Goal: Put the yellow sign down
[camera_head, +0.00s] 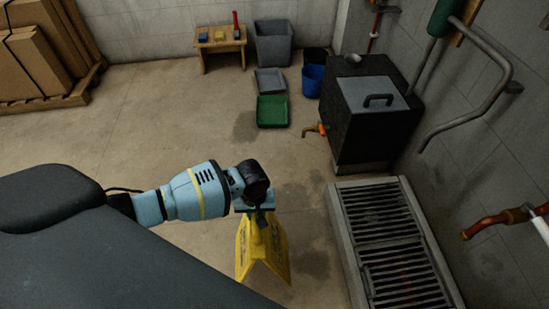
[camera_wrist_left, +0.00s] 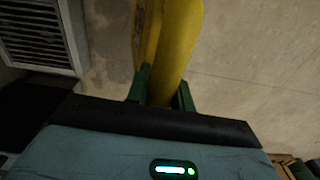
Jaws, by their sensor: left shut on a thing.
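The yellow sign (camera_head: 262,248) is a folding A-shaped floor sign with dark markings. In the head view it hangs below my left gripper (camera_head: 258,208), which is shut on its top. Its two panels are spread apart at the bottom. I cannot tell whether its feet touch the floor. In the left wrist view the yellow sign (camera_wrist_left: 172,50) runs up from between the green fingers of my left gripper (camera_wrist_left: 161,90). My right gripper is not in view.
A floor grate (camera_head: 378,232) lies right of the sign. A black box unit (camera_head: 368,130) stands behind it by the pipes. A green tray (camera_head: 272,111), a blue bucket (camera_head: 313,80) and a small wooden table (camera_head: 221,45) are farther back. Open floor lies left of them.

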